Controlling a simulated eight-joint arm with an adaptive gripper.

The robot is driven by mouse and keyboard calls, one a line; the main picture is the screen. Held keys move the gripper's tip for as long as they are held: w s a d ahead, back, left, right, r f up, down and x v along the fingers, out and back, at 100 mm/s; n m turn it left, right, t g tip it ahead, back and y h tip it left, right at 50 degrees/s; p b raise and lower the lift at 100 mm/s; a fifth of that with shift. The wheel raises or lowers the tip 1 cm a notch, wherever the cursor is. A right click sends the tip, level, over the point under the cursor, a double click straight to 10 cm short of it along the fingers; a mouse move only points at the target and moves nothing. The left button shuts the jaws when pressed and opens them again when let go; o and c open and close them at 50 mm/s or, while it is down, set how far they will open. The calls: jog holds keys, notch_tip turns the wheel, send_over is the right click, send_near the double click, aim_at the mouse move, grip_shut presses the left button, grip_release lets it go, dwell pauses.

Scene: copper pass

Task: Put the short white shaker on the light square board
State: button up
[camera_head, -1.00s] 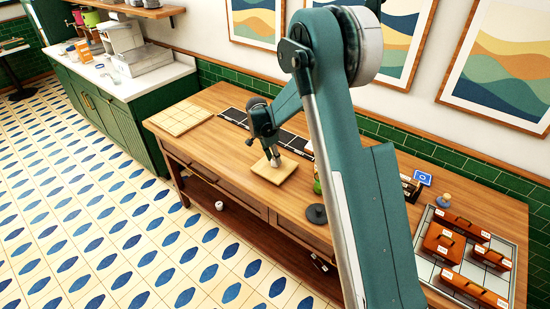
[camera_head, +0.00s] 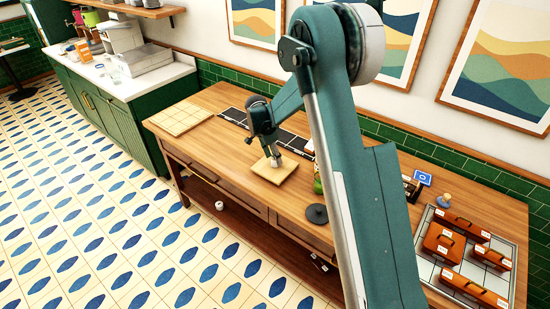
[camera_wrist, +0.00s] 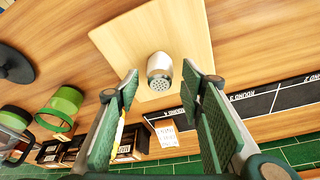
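The short white shaker (camera_wrist: 160,72) has a grey perforated top and sits on the light square board (camera_wrist: 125,35) in the wrist view. In the head view the shaker (camera_head: 277,161) shows small below my gripper (camera_head: 271,151), over the board (camera_head: 264,173) near the table's front edge. In the wrist view my gripper's green-padded fingers (camera_wrist: 161,82) are spread apart, with clear gaps on both sides of the shaker. The shaker lies just beyond the fingertips and neither finger touches it.
A dark round disc (camera_head: 317,214) and a green item (camera_wrist: 60,108) stand right of the board in the head view. A black strip (camera_wrist: 260,104) runs behind.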

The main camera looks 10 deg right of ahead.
jog(key=v, duration=1.1)
dwell(0.5)
jog(key=shift+r, duration=0.1)
jog(key=s+d+r+n+t+y, duration=0.1)
jog(key=s+d+r+n, duration=0.25)
jog(key=s+r, duration=0.65)
jog(key=s+d+r+n+t+y, duration=0.1)
jog(key=s+d+r+n+t, duration=0.3)
jog(key=s+r, duration=0.7)
jog(key=s+d+f+n, duration=0.2)
jog(key=s+n, duration=0.1)
jog(key=s, duration=1.1)
jog(key=s+d+f+n+t+y, duration=0.1)
jog(key=s+d+f+n, duration=0.1)
jog(key=s, duration=1.2)
jog(key=shift+d+n, duration=0.3)
jog(key=shift+n, duration=0.15)
